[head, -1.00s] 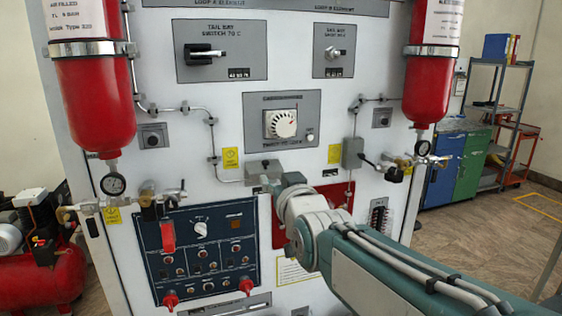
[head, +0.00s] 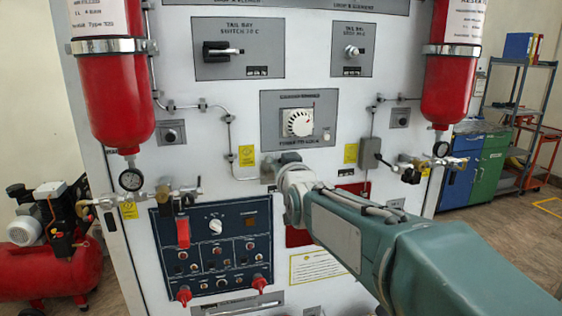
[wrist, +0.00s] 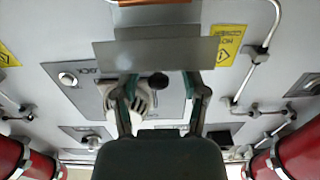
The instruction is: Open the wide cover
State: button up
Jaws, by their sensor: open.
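A wide grey plate (wrist: 150,54) lies across the wrist view, just past my fingertips; it looks like the wide cover, though I cannot be sure. My gripper (wrist: 160,84) is open, one finger on each side, with nothing seen held between them. Whether the fingertips touch the plate is not clear. In the head view my gripper (head: 281,166) is at the panel below the dial, beside a small grey box (head: 267,172) that it partly hides. My arm also hides part of the red plate (head: 298,236) behind it.
A white dial (head: 299,123) is just above my gripper. Thin pipes (head: 231,150) run along the panel. Red bottles (head: 115,105) with gauges stand out on both sides. A dark switch panel (head: 215,245) is at lower left.

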jog(key=shift+c, duration=0.4)
grip_shut()
jog(key=shift+w+a+r+g, duration=0.1)
jog(key=shift+w+r+g, duration=0.15)
jog(key=shift+g, duration=0.35)
jog(key=shift+w+r+g, duration=0.1)
jog(key=shift+r+g, duration=0.15)
jog(key=shift+g, duration=0.35)
jog(key=shift+w+a+r+g+h, duration=0.1)
jog(key=shift+w+r+g+h, duration=0.1)
jog(key=shift+g+h, duration=0.25)
jog(key=shift+w+r+g+h, duration=0.15)
jog(key=shift+g+h, duration=0.1)
jog(key=shift+g, duration=0.4)
jog(key=shift+o, duration=0.4)
grip_release()
jog(key=shift+f, duration=0.1)
